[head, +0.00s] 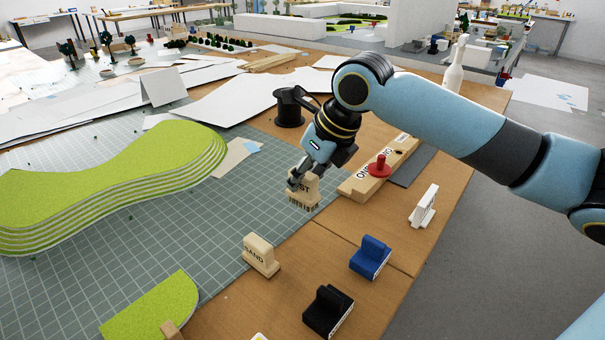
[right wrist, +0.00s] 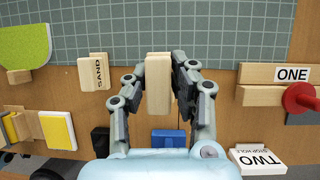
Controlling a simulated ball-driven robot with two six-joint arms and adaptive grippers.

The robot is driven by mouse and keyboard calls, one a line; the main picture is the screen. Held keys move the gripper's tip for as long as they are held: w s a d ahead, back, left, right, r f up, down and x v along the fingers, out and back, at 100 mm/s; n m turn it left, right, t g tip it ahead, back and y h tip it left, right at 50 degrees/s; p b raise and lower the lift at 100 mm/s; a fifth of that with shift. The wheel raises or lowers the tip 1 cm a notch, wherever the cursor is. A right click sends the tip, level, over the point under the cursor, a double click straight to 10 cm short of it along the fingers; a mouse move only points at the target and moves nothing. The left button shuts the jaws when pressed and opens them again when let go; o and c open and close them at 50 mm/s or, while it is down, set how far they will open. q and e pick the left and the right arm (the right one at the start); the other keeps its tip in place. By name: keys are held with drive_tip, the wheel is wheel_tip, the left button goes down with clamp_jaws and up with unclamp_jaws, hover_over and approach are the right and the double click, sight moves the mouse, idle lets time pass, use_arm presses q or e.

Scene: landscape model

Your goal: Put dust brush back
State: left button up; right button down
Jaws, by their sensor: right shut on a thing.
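The dust brush (head: 305,190) is a pale wooden block with dark bristles pointing down and partly hidden lettering ending in "ST". My right gripper (head: 301,178) is shut on its upper part. The brush appears near the right edge of the green cutting mat; I cannot tell whether its bristles touch the surface. In the right wrist view the brush (right wrist: 158,92) shows between the two fingers, its pale top towards the camera. My left gripper is not in view.
A "SAND" block (head: 261,256), a blue block (head: 370,257) and a black block (head: 328,311) stand in front. A wooden rail (head: 362,183) with a red knob (head: 379,166) lies to the right. A black cylinder (head: 289,108) stands behind; green layered terrain (head: 100,185) is left.

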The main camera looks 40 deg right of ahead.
sight(318, 184)
drive_tip(key=shift+f+b, duration=2.35)
drive_tip(key=shift+f, duration=0.8)
drive_tip(key=shift+f, duration=0.2)
drive_tip(key=c, duration=1)
unclamp_jaws()
drive_tip(key=shift+c, duration=0.2)
drive_tip(key=shift+r, duration=0.2)
drive_tip(key=v, duration=0.9)
drive_tip(key=shift+s+d, duration=0.2)
drive_tip(key=shift+s+d+r, duration=0.2)
drive_tip(key=shift+r, duration=0.35)
drive_tip(key=shift+s+a+r, duration=0.3)
drive_tip(key=shift+r, duration=0.3)
